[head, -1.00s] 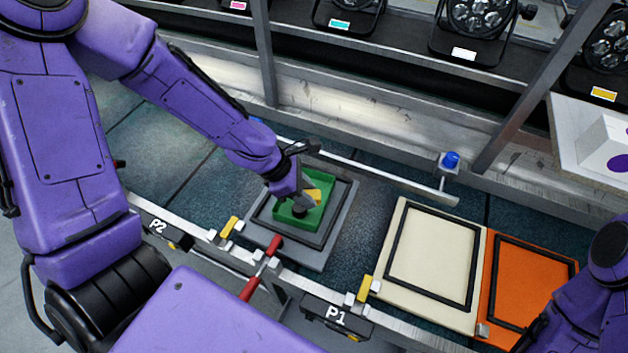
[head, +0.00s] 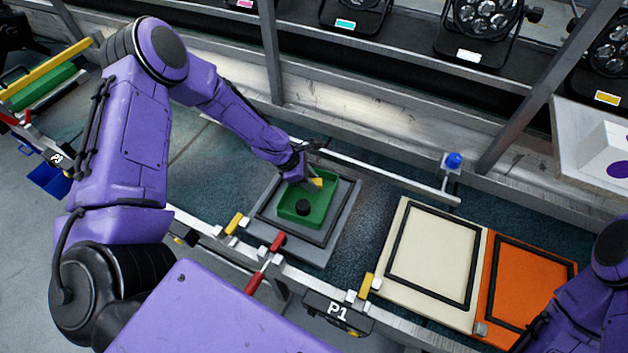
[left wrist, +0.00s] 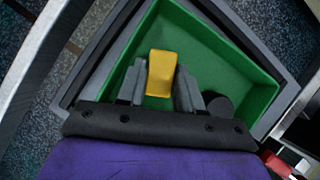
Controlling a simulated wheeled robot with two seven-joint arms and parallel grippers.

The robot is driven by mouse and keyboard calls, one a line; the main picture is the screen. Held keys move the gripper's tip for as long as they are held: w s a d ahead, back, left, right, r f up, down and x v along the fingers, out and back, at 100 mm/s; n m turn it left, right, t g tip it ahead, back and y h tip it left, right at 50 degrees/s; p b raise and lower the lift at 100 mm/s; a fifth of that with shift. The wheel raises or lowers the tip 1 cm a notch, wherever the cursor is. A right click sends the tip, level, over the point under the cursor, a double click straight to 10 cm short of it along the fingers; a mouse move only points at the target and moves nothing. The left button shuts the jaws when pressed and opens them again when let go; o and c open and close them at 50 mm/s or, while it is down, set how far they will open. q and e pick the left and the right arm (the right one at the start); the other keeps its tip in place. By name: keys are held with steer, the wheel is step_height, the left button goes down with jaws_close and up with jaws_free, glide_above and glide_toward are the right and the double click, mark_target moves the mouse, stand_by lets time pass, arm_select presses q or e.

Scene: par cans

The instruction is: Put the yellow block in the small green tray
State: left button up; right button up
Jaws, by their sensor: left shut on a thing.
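The small green tray (head: 321,205) sits inside a black frame on a grey plate (head: 318,253). In the left wrist view the tray (left wrist: 225,62) fills the middle. My left gripper (head: 309,181) is over the tray's far part. It is shut on the yellow block (left wrist: 161,73), which is between its two fingers. The block also shows in the head view (head: 316,184). I cannot tell whether the block touches the tray floor. A black round thing (head: 302,207) is inside the tray, apart from the block. My right gripper is not in view; part of my right arm shows at the right edge.
A cream panel (head: 397,270) and an orange panel (head: 527,261) with black frames lie to the right. A metal bar (head: 385,178) runs behind the tray. A red-handled clamp (head: 278,241) is at the front rail. Several lamps stand on the back shelf.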

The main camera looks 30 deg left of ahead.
arm_select(q)
steer(key=shift+f, duration=0.1)
steer(key=o, duration=0.7)
steer(key=shift+d, duration=0.15)
steer(key=shift+o, duration=0.2)
steer(key=shift+r, duration=0.3)
steer(key=v, duration=1.2)
steer(key=shift+f, duration=0.1)
